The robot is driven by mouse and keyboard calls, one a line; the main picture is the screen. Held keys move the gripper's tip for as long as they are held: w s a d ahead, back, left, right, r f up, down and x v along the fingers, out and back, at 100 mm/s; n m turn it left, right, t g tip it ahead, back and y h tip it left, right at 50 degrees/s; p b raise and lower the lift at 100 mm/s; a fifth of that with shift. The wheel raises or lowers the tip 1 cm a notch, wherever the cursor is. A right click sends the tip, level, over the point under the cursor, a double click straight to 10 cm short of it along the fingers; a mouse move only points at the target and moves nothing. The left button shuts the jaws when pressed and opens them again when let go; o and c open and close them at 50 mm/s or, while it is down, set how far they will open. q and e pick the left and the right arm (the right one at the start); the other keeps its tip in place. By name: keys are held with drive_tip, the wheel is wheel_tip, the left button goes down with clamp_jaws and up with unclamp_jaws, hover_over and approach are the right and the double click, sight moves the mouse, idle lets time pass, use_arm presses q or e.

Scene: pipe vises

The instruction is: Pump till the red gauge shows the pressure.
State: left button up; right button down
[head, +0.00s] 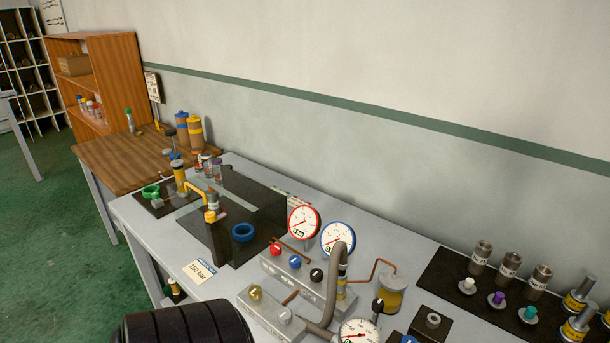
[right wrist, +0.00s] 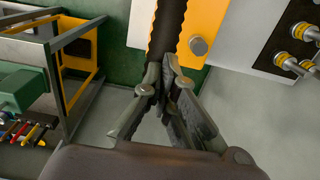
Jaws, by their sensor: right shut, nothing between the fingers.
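The red-rimmed gauge (head: 303,221) stands at the back of a grey block (head: 305,279) on the bench in the head view. Its face is in sight, but its scale and reading are too small to tell. A blue-rimmed gauge (head: 338,237) stands to its right. A third gauge (head: 358,331) is at the bottom edge, partly cut off. I cannot make out a pump handle for certain. My right gripper (right wrist: 168,62) is shut and empty in the right wrist view, in front of a dark toothed strip. Neither gripper shows in the head view.
A card reading 150 bar (head: 199,271) lies on the front of the bench. Red, blue and black knobs sit on the block, with a thick grey bent tube (head: 340,272) beside it. A dark mat (head: 449,272) at right holds several metal cylinders. A wooden shelf (head: 115,75) stands far left.

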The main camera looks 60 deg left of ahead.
drive_tip(key=shift+f, duration=0.1)
drive_tip(key=shift+w+d+f+b, duration=0.1)
drive_tip(key=shift+d+f+b, duration=0.15)
drive_tip(key=shift+f+b, duration=0.55)
drive_tip(key=shift+w+d+f+b, duration=0.1)
drive_tip(key=shift+d+f+b, duration=0.15)
drive_tip(key=shift+f+b, duration=0.6)
drive_tip(key=shift+w+d+f+b, duration=0.1)
drive_tip(key=shift+d+f+b, duration=0.15)
drive_tip(key=shift+f+b, duration=0.55)
drive_tip(key=shift+s+f, duration=0.1)
drive_tip(key=shift+f, duration=0.05)
drive_tip(key=shift+w+d+f+b, duration=0.1)
drive_tip(key=shift+d+f+b, duration=0.15)
drive_tip(key=shift+f+b, duration=0.8)
drive_tip(key=shift+w+d+f+b, duration=0.1)
drive_tip(key=shift+d+f+b, duration=0.1)
drive_tip(key=shift+f+b, duration=0.8)
drive_tip(key=shift+f, duration=0.35)
drive_tip(key=f+b, duration=0.2)
drive_tip(key=f, duration=0.1)
drive_tip(key=f+b, duration=0.1)
drive_tip(key=shift+w+d+f, duration=0.1)
drive_tip(key=shift+d+f, duration=0.15)
drive_tip(key=shift+f, duration=0.05)
drive_tip(key=shift+r, duration=0.1)
